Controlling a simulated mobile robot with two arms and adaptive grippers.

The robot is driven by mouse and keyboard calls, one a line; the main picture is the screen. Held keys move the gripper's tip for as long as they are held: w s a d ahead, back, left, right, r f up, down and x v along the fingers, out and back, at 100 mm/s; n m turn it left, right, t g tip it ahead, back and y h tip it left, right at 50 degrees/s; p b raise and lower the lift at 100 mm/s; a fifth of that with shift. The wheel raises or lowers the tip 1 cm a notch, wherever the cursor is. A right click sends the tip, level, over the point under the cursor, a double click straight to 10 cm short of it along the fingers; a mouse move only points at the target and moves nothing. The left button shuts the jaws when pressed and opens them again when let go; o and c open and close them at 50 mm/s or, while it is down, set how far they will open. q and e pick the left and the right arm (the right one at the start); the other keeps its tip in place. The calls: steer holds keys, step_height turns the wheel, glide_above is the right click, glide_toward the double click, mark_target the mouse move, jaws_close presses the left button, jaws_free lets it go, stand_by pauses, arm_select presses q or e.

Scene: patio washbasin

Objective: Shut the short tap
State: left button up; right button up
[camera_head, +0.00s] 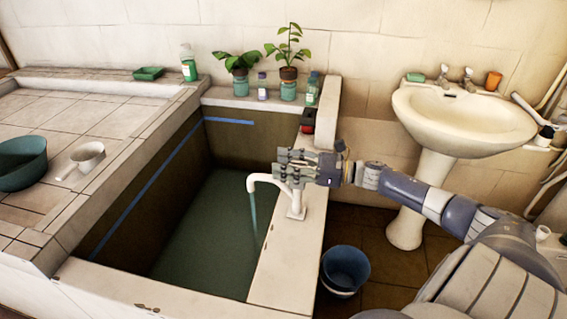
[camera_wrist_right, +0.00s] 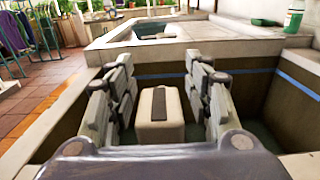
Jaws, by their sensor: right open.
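A short white tap (camera_head: 297,203) stands on the near right wall of the tub. Its curved spout (camera_head: 262,179) reaches left over the tub, and a thin stream of water (camera_head: 253,215) falls from it. My right gripper (camera_head: 286,167) is at the top of the tap and hides its handle in the head view. In the right wrist view, the open fingers of my right gripper (camera_wrist_right: 157,75) stand on both sides of a cream block with a dark strip (camera_wrist_right: 160,117), apparently the tap's top. Contact cannot be told. My left gripper is not in view.
The tub (camera_head: 215,225) holds greenish water. A white washbasin (camera_head: 450,118) with two small taps stands at the right. A blue bucket (camera_head: 345,272) is on the floor beside the tub wall. Potted plants (camera_head: 289,88) and bottles stand on the back ledge.

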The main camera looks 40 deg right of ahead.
steer(key=shift+w+a, duration=0.2)
steer(key=shift+c, duration=0.6)
jaws_close()
